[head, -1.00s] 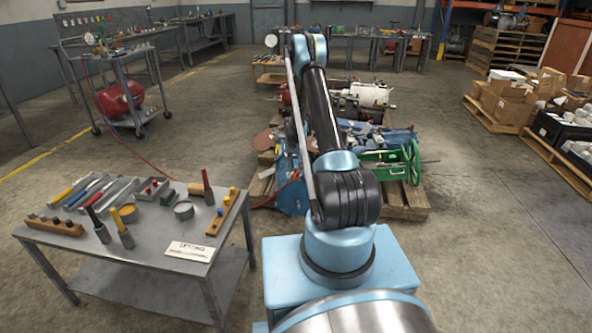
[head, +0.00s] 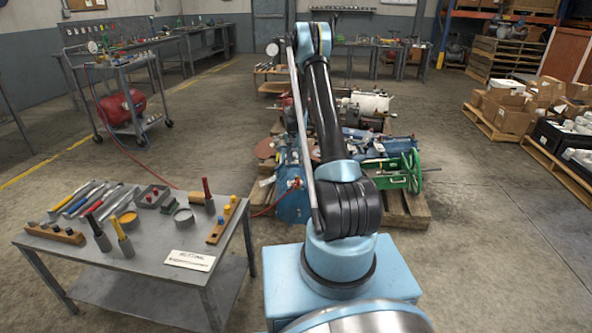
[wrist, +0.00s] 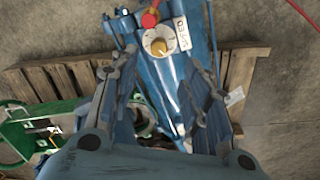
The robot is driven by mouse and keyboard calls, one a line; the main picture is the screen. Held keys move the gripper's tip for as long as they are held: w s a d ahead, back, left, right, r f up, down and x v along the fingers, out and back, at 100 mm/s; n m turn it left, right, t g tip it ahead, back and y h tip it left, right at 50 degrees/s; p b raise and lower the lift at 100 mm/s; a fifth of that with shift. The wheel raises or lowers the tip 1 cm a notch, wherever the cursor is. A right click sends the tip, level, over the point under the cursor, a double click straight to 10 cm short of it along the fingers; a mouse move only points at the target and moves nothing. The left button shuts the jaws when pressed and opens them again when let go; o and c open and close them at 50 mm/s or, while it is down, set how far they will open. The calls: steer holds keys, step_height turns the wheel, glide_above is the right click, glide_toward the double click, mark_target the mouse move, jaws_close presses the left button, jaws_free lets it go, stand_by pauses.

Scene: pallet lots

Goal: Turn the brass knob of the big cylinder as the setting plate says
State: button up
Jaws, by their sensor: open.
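A brass knob (wrist: 159,47) sits on a round white dial (wrist: 150,38) on a blue body (wrist: 165,85), which looks like the big cylinder. A white label (wrist: 182,27) with dark letters is beside the dial. My gripper (wrist: 160,66) is open, its two fingers spread on either side of the blue body. The knob is between and beyond the fingertips, and nothing is held. In the head view the blue body (head: 292,195) stands left of my arm, partly hidden. A white plate (head: 190,260) with a heading like "SETTING" lies on the near table; its smaller line is unreadable.
A red fitting (wrist: 150,18) is close above the dial. A wooden pallet (wrist: 248,70) lies under the machines, with a green frame (wrist: 22,130) on the left. The near table (head: 150,270) carries several tools. Open floor (head: 480,240) lies to the right.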

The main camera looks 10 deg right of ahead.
step_height(320, 180, up, 2)
steer(key=shift+r, duration=0.1)
stand_by(0.4)
step_height(320, 180, up, 6)
steer(key=n, duration=1.1)
steer(key=shift+y, duration=0.3)
steer(key=f, duration=1.1)
steer(key=d+f, duration=0.1)
steer(key=f, duration=0.5)
steer(key=shift+s+f, duration=0.2)
steer(key=shift+f, duration=0.15)
steer(key=shift+c, duration=0.3)
jaws_close()
